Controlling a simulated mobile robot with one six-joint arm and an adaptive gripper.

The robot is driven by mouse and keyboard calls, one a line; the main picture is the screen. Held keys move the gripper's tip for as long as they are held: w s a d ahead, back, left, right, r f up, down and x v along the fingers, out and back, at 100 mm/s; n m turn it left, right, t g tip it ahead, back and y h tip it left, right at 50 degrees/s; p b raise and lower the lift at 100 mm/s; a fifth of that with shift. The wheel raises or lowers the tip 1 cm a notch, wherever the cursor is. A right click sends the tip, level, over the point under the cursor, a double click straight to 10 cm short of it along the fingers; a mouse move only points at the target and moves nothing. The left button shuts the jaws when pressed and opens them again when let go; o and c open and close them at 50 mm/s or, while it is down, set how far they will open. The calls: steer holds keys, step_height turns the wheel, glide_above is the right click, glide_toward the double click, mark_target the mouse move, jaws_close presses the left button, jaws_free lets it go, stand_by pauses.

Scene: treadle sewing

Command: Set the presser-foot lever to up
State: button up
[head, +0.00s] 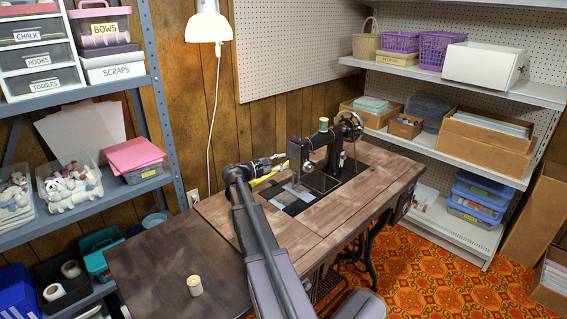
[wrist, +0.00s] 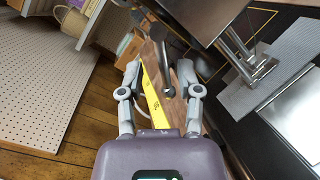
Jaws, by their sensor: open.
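The black sewing machine (head: 300,158) stands on the wooden treadle table, with a green spool on top. My gripper (head: 280,160) is at its left end; in the wrist view my gripper (wrist: 159,70) is open, with its two fingers apart. A dark lever with a rounded end (wrist: 168,90), which looks like the presser-foot lever, shows between or just beyond the fingers. I cannot tell whether a finger touches it, or whether it is up or down. The metal presser bar (wrist: 238,48) is to its right, above grey cloth (wrist: 235,95).
A yellow strip (wrist: 153,95) shows between the fingers. The wooden table (head: 340,205) has clear space in front of the machine. A cream spool (head: 195,286) stands on the dark tabletop at front left. Shelves flank both sides, and a white lamp (head: 208,28) hangs behind.

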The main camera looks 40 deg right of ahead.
steer(key=shift+c, duration=0.3)
jaws_close()
steer(key=shift+d, duration=0.15)
steer(key=shift+w+r+m+p, duration=0.1)
steer(key=shift+r+m+p, duration=0.05)
steer(key=shift+m+p, duration=0.15)
steer(key=shift+a+r, duration=0.1)
steer(key=shift+a, duration=0.1)
steer(key=m+p, duration=0.1)
steer(key=r+m+y+p, duration=0.1)
steer(key=m+t+p, duration=0.1)
steer(key=m+p, duration=0.1)
steer(key=shift+w+r, duration=0.3)
steer(key=shift+w, duration=0.1)
steer(key=m+p, duration=0.1)
steer(key=r+m+t+y+p, duration=0.1)
steer(key=m, duration=0.1)
steer(key=m+p, duration=0.1)
steer(key=shift+w+r+m, duration=0.1)
steer(key=shift+r+m, duration=0.15)
steer(key=shift+m, duration=0.15)
steer(key=shift+t, duration=0.4)
